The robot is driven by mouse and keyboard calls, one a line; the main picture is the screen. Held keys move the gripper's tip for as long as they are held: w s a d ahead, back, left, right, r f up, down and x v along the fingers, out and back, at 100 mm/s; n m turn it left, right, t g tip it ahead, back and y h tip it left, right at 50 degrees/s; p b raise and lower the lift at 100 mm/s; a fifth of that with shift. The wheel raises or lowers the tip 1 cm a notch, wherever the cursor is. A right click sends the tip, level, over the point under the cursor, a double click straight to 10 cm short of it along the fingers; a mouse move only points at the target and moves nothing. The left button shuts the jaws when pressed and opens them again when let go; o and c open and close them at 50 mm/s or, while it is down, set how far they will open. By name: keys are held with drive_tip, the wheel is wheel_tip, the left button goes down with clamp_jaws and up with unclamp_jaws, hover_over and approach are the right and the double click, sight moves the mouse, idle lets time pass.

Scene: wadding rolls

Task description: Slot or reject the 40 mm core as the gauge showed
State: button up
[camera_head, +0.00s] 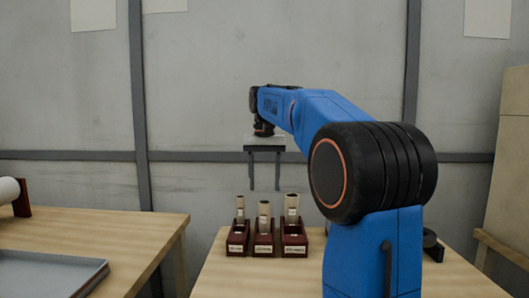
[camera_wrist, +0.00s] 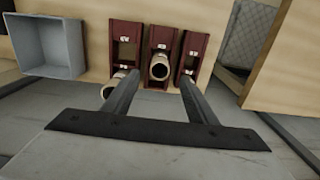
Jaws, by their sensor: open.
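Three dark red holders stand in a row on the table: left (camera_head: 238,249), middle (camera_head: 263,250) and right (camera_head: 294,250). I cannot read which is the 40 mm core. My gripper (camera_head: 264,187) is open and empty, pointing down above the holders. In the wrist view my gripper (camera_wrist: 158,84) has its fingers spread, with the holders (camera_wrist: 160,36) beyond them. A core (camera_wrist: 158,68) shows end-on between the fingertips there. No gauge is clearly recognisable.
A grey open bin (camera_wrist: 48,45) stands beside the holders in the wrist view. A black round object (camera_head: 432,246) is partly hidden behind my arm. A separate table (camera_head: 125,233) at left bears a grey tray (camera_head: 50,274) and a white roll (camera_head: 8,190). Bare tabletop (camera_head: 250,282) lies before the holders.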

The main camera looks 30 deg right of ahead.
wheel_tip(320, 180, up, 11)
drive_tip(key=shift+f, duration=0.15)
drive_tip(key=shift+s, duration=0.15)
